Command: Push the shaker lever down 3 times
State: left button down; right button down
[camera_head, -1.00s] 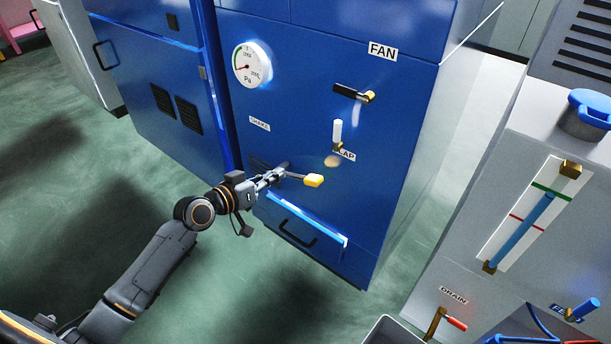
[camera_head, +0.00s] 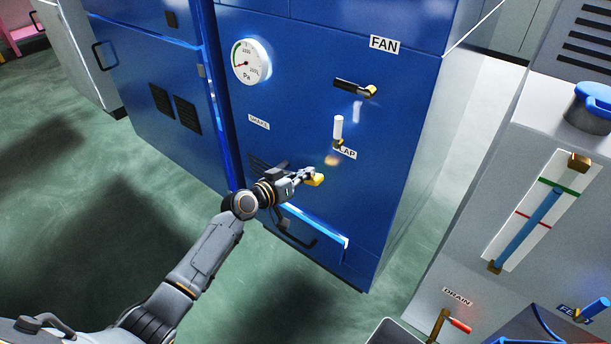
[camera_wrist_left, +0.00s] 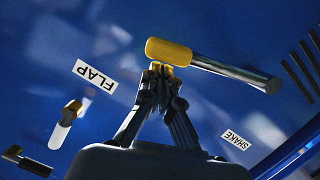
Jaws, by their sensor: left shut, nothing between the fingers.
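The shaker lever has a yellow knob (camera_head: 317,181) on the blue cabinet front. In the left wrist view the yellow knob (camera_wrist_left: 168,51) sits on a grey rod (camera_wrist_left: 235,73). My left gripper (camera_head: 308,175) is shut and empty. In the head view it overlaps the lever and hides most of the rod. In the left wrist view its fingertips (camera_wrist_left: 160,74) lie right at the lower edge of the knob; I cannot tell whether they touch it. The SHAKE label (camera_head: 259,122) is on the panel. My right gripper is not in view.
The flap lever (camera_head: 338,128) and the fan lever (camera_head: 356,88) stick out of the panel above. A drawer handle (camera_head: 297,236) is below. A grey unit with a blue gauge column (camera_head: 527,227) stands at the right. Green floor is open at the left.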

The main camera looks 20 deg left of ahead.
pick_arm(q)
jog(key=shift+f, duration=0.15)
